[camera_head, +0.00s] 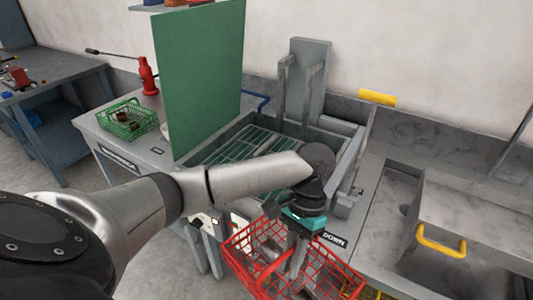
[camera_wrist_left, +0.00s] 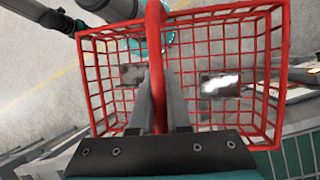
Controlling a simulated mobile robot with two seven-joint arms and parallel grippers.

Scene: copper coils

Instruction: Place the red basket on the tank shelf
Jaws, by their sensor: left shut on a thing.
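The red basket (camera_head: 335,262) is a wire-mesh basket hanging in front of the bench, below my left arm. My left gripper (camera_head: 297,262) reaches down into the basket's outline. In the left wrist view, its two fingers (camera_wrist_left: 158,108) are shut on the red handle bar of the basket (camera_wrist_left: 272,75). Shiny metal pieces (camera_wrist_left: 219,85) show within the basket. The tank shelf (camera_head: 238,146) is a pale green grid in the grey tank, behind and left of the basket. My left arm hides part of the tank's front. My right gripper is not in view.
A tall green panel (camera_head: 198,80) stands at the tank's left. A green basket (camera_head: 129,119) and a red bottle-like tool (camera_head: 148,76) sit on the left bench. A grey upright post (camera_head: 308,78) rises behind the tank. A yellow-handled grey lid (camera_head: 470,218) lies at right.

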